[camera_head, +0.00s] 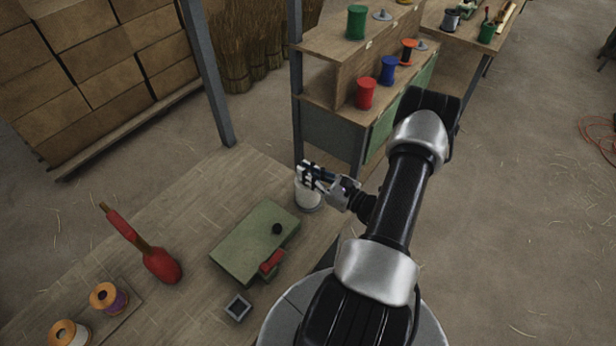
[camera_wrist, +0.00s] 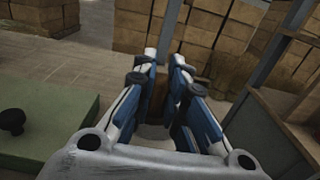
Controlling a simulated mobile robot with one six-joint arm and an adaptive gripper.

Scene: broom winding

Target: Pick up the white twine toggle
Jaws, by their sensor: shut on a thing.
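The white twine toggle (camera_head: 308,197) is a pale, roughly cylindrical thing at the far right corner of the wooden table. My gripper (camera_head: 306,174) is at its top, with the fingers closed around its upper part and hiding some of it. In the wrist view my gripper's (camera_wrist: 165,60) blue and white fingers point away, close together. A pale surface shows low between them, mostly hidden by the fingers and palm. I cannot tell whether the toggle's base touches the table.
A green box (camera_head: 250,243) with a black knob and red handle lies left of my gripper. A red-handled tool (camera_head: 150,252) and orange-ended spools (camera_head: 108,297) are farther left. A shelf (camera_head: 318,92) with coloured spools and a metal post stand behind.

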